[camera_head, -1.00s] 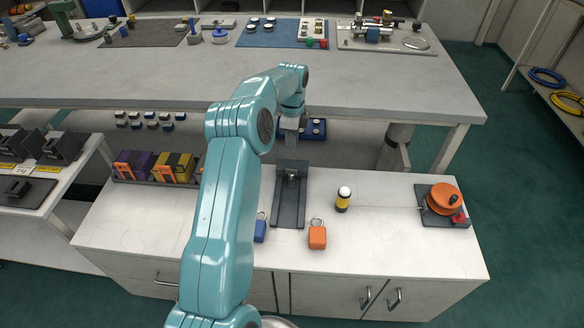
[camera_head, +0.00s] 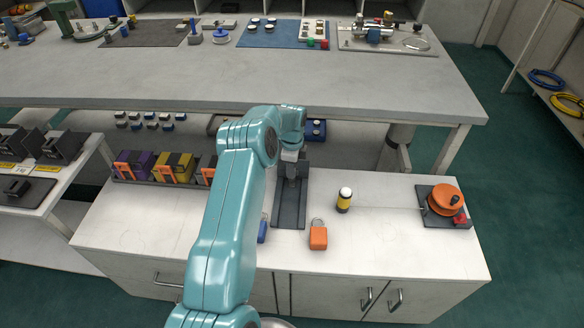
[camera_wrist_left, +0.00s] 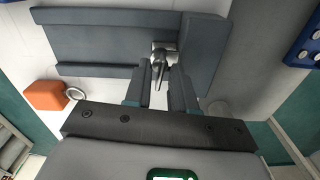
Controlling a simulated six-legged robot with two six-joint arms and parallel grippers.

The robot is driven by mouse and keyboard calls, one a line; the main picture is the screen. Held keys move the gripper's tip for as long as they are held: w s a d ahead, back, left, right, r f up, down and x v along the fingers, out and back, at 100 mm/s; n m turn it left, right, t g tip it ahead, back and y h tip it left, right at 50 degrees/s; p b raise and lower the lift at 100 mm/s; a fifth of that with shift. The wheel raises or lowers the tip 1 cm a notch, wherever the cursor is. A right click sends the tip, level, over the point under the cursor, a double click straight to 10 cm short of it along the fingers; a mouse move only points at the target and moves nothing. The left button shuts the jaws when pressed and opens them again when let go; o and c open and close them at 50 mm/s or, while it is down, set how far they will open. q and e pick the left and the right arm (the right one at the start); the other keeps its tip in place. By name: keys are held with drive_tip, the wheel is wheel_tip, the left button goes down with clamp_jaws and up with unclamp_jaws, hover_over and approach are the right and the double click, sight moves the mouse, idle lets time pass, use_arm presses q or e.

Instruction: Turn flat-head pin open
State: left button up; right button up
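A small silver metal fitting with a thin tapered end, which looks like the flat-head pin (camera_wrist_left: 160,64), sits on a dark grey channel-shaped holder (camera_wrist_left: 95,42). The holder also shows on the white cabinet top in the head view (camera_head: 289,216). My left gripper (camera_head: 291,180) reaches down over the holder's far half. In the left wrist view the gripper's fingers (camera_wrist_left: 161,84) are apart. The pin's thin end lies between them, with a gap on both sides. In the head view the gripper hides the pin. My right gripper is not in view.
An orange padlock (camera_head: 318,238) and a partly hidden blue padlock (camera_head: 262,232) lie near the holder's front. A yellow-black bottle with a white cap (camera_head: 344,200) stands to its right. An orange reel (camera_head: 445,200) is farther right. The grey bench (camera_head: 380,90) overhangs behind.

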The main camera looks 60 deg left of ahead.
use_arm(q)
clamp_jaws()
drive_tip(key=shift+n, duration=0.3)
